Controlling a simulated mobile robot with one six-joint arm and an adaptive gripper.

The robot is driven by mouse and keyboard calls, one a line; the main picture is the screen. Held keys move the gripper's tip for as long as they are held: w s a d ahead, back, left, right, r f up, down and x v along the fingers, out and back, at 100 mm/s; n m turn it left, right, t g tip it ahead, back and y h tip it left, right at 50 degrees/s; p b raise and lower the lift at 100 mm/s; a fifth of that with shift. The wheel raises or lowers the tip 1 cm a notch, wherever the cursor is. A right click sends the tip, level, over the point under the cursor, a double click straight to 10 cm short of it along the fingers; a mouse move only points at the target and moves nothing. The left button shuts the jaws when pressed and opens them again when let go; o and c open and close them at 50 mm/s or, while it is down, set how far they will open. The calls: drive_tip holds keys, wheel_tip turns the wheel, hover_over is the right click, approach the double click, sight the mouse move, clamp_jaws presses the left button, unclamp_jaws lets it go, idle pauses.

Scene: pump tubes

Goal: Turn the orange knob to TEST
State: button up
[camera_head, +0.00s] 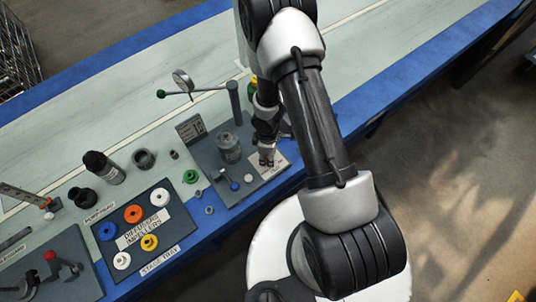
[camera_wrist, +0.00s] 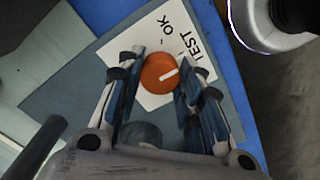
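The printed OK (camera_wrist: 170,22) is farther up. My gripper (camera_wrist: 163,70) is open, with one finger on each side of the knob. A thin gap shows at the left finger; I cannot tell whether the right finger touches. In the head view my gripper (camera_head: 266,153) is down over the plate and hides most of the knob.
An insert tray (camera_head: 112,262) with coloured rings lies to the left. The blue bench edge (camera_head: 350,118) is close by.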

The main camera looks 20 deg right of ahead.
drive_tip(key=o, duration=0.5)
drive_tip(key=shift+c, duration=0.2)
